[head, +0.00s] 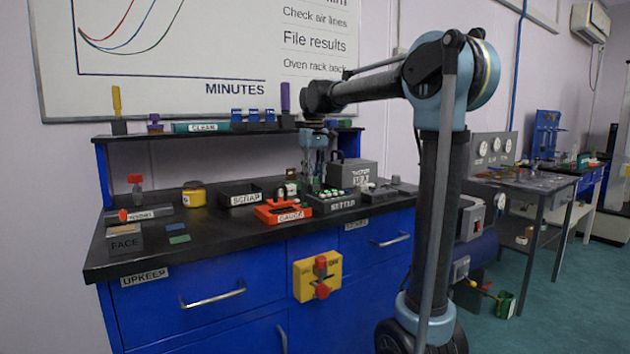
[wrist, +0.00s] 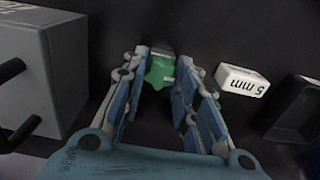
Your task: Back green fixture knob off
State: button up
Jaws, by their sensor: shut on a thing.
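The green knob (wrist: 159,72) shows in the wrist view between the fingertips of my gripper (wrist: 160,75). My gripper is shut on it, with one blue finger on each side. The fixture under the knob is mostly hidden by the fingers and the dark surface. In the head view my gripper (head: 315,150) points down over the back of the black bench, and the knob cannot be made out there.
A grey box (wrist: 45,65) with dark pegs stands close left of my gripper in the wrist view. A white 5 mm block (wrist: 242,82) and a dark tray (wrist: 295,108) lie to the right. In the head view, an orange gauge (head: 283,211) and a scrap tray (head: 240,195) sit on the bench.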

jog(key=shift+w+n, duration=0.1)
jog(key=shift+n, duration=2.2)
jog(key=n, duration=0.4)
jog(key=shift+n, duration=0.3)
jog(key=n, duration=0.4)
jog(key=shift+n, duration=0.3)
